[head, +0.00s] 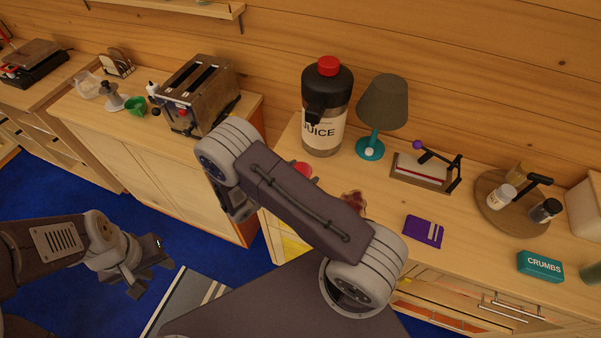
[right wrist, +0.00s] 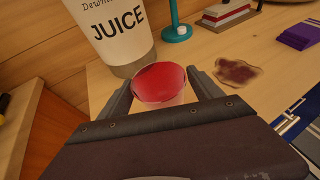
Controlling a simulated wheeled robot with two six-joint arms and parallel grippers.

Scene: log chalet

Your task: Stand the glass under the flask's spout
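The flask (head: 327,105) stands upright on the counter, with a black top, a red cap and a "JUICE" label. Its black spout (head: 314,112) points toward me. The red glass (right wrist: 160,84) is upright between the fingers of my right gripper (right wrist: 160,90), which look closed against its sides. In the head view only a red bit of the glass (head: 303,168) shows past my right arm, in front of the flask. In the right wrist view the flask (right wrist: 118,32) is just behind and left of the glass. My left gripper (head: 150,270) is empty and looks open, low over the floor.
A brown stain (right wrist: 238,72) lies on the counter right of the glass; a teal lamp (head: 382,105) stands right of the flask. Further right are a stapler-like press (head: 425,172), a purple booklet (head: 424,231), a round tray (head: 488,208) and a CRUMBS box (head: 540,266). A toaster (head: 197,95) is left.

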